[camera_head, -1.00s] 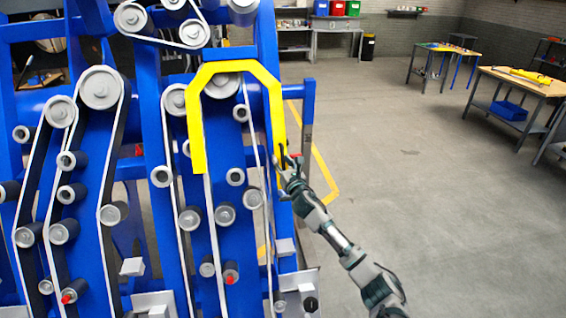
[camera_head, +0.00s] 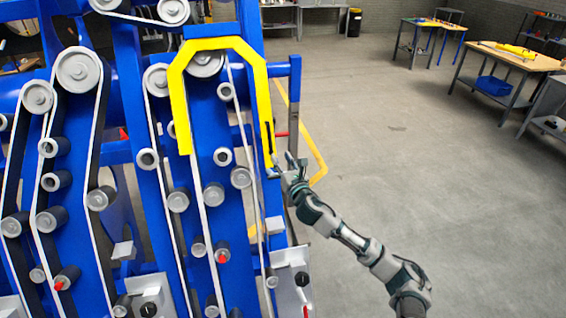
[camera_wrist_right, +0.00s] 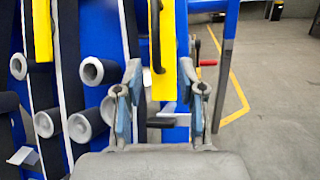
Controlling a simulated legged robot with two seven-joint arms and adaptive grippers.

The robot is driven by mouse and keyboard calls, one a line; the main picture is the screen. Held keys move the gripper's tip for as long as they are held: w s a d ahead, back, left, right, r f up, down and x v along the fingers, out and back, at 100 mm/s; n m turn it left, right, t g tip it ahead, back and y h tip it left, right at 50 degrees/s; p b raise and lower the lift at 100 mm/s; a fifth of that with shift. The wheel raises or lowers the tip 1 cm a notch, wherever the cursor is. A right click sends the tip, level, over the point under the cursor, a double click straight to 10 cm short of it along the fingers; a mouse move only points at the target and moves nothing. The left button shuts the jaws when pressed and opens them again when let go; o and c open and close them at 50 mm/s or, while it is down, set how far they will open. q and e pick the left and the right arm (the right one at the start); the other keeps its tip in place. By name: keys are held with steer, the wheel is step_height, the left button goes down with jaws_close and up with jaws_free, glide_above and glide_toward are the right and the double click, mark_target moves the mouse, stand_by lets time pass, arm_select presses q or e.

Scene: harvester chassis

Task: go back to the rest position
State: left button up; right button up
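The yellow guard (camera_head: 222,44), an upside-down U, sits across the upper rollers of the blue harvester chassis (camera_head: 218,125). A dark handle (camera_head: 269,138) shows on its right leg. My right gripper (camera_head: 283,166) is just below and right of that leg's lower end. In the right wrist view my right gripper (camera_wrist_right: 160,78) is open, its two fingers apart with nothing held. The yellow leg (camera_wrist_right: 164,60) with its black handle (camera_wrist_right: 156,30) shows beyond and between the fingers. My left gripper is not in view.
Rollers, belts and red-tipped knobs (camera_head: 222,257) cover the chassis front. A blue upright (camera_head: 295,95) with a red bar stands close behind my right gripper. Open grey floor (camera_head: 400,170) lies to the right. Workbenches (camera_head: 505,58) stand at the far right.

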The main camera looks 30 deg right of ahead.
steer(key=shift+s+a+f, duration=0.1)
steer(key=shift+s, duration=0.4)
steer(key=shift+a, duration=0.1)
